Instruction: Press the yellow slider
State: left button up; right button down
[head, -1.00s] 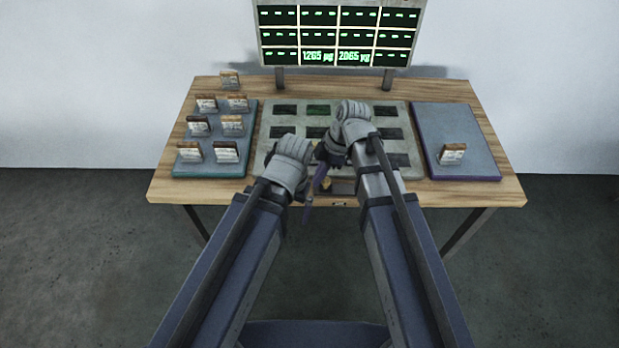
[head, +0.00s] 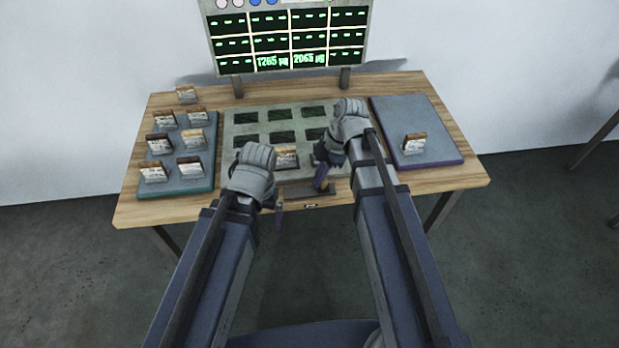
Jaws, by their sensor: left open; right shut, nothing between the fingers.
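I cannot clearly see the yellow slider; the fingers of my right gripper cover the front edge of the grey panel (head: 232,125), where a dark slot strip (head: 304,191) lies. My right gripper (head: 321,181) is shut and empty, pointing down over the right end of that strip. I cannot tell whether it touches anything. My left gripper (head: 277,210) is open and empty, left of the strip near the table's front edge. A small brown-topped card block (head: 286,157) stands in the panel's front row, between the two grippers.
A green-edged tray (head: 175,190) with several card blocks is at the left, with another block (head: 187,95) behind it. A purple-edged tray (head: 405,115) at the right holds one block (head: 414,144). A display board (head: 290,38) stands behind the panel.

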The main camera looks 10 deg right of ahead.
dwell(0.3)
jog(key=shift+s+a, duration=0.15)
jog(key=shift+a, duration=0.3)
jog(key=shift+s+a, duration=0.25)
jog(key=shift+a, duration=0.85)
jog(key=shift+a+r+p, duration=0.4)
jog(key=shift+r+p, duration=0.1)
jog(key=shift+r, duration=0.05)
jog(key=p+v, duration=0.8)
jog(key=v, duration=0.1)
jog(key=shift+d+f, duration=0.1)
jog(key=shift+d, duration=0.05)
